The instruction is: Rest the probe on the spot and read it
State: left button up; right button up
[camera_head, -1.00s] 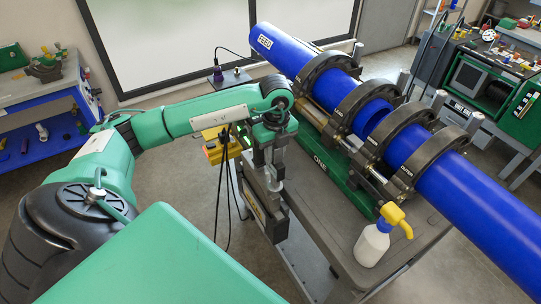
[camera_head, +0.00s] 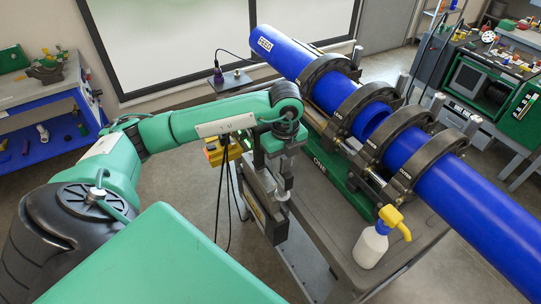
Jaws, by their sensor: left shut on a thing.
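My left gripper (camera_head: 279,172) points down beside the near-left edge of the cart and is shut on a small grey thing, probably the probe (camera_head: 281,194); its tip is hard to make out. A dark flat box (camera_head: 263,208) hangs at the cart's side, right behind and below the gripper. Whether the probe touches it I cannot tell. The spot and any readout are not distinguishable in this view. My right gripper is not in view.
Blue pipes (camera_head: 440,185) lie in dark ring clamps (camera_head: 362,108) over the grey cart top (camera_head: 330,228). A white spray bottle (camera_head: 371,246) with a yellow head stands at the near end. A yellow box (camera_head: 222,150) with hanging cables is left of the gripper.

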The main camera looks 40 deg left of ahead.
pick_arm(q)
jog(key=s+d+r+p, duration=0.1)
jog(key=s+d, duration=0.1)
jog(key=d, duration=0.3)
jog(key=shift+s+d+r, duration=0.15)
jog(key=shift+d+r, duration=0.05)
jog(key=shift+d, duration=0.05)
jog(key=shift+m, duration=0.3)
dwell(1.6)
jog(key=s+d+f+n+b, duration=0.1)
jog(key=d+f+n, duration=0.1)
jog(key=n, duration=0.9)
jog(key=s+d+f+n+b, duration=0.1)
jog(key=s+d+n+b, duration=0.1)
jog(key=n, duration=1)
jog(key=shift+d+f, duration=0.35)
jog(key=shift+d, duration=0.05)
